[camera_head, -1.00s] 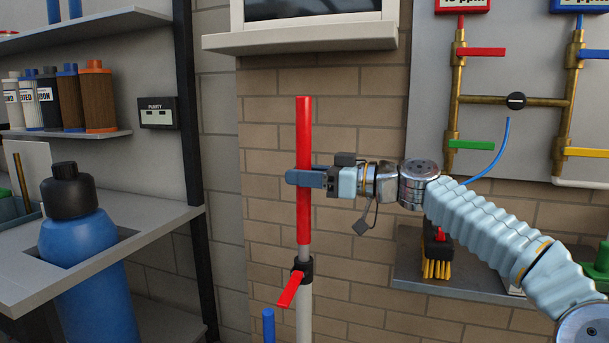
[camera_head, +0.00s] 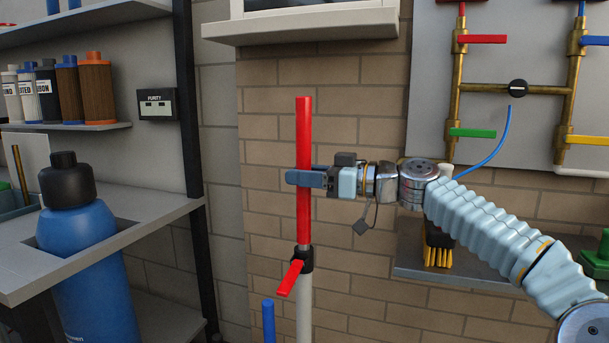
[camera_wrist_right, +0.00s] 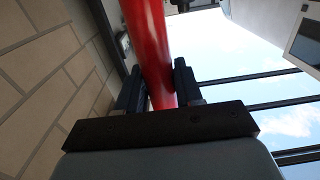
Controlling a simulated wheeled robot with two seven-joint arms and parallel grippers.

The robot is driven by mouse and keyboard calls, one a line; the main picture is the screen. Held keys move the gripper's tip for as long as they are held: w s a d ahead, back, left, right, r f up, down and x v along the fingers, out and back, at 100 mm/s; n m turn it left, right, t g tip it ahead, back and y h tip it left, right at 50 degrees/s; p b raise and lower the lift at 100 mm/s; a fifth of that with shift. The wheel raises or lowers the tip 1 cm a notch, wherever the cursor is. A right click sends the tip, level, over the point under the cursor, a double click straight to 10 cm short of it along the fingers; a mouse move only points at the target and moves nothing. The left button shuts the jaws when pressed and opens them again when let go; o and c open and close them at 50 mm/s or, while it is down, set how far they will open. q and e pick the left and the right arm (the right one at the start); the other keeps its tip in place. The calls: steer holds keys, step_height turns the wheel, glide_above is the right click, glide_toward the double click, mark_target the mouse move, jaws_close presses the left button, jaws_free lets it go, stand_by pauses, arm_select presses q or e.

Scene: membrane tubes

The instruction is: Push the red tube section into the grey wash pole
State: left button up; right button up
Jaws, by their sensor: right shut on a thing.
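The red tube section (camera_head: 304,135) stands upright in the head view, in line above the grey wash pole (camera_head: 304,315). A black clamp collar with a red lever (camera_head: 290,278) sits at the pole's top. A short pale grey piece shows between the red tube and the collar. My right gripper (camera_head: 304,180) is shut on the red tube around its middle, coming from the right. In the right wrist view the red tube (camera_wrist_right: 148,45) passes between the two dark fingers. My left gripper is in neither view.
A blue tube (camera_head: 268,320) stands just left of the pole. A shelf with a large blue bottle (camera_head: 85,245) is at the left. A window sill (camera_head: 300,28) is above the tube. A ledge with a yellow brush (camera_head: 438,257) lies behind my right arm.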

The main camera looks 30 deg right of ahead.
steer(key=shift+f+b, duration=0.35)
steer(key=shift+f, duration=0.15)
steer(key=o, duration=1.2)
steer(key=v, duration=1.4)
steer(key=shift+b, duration=0.35)
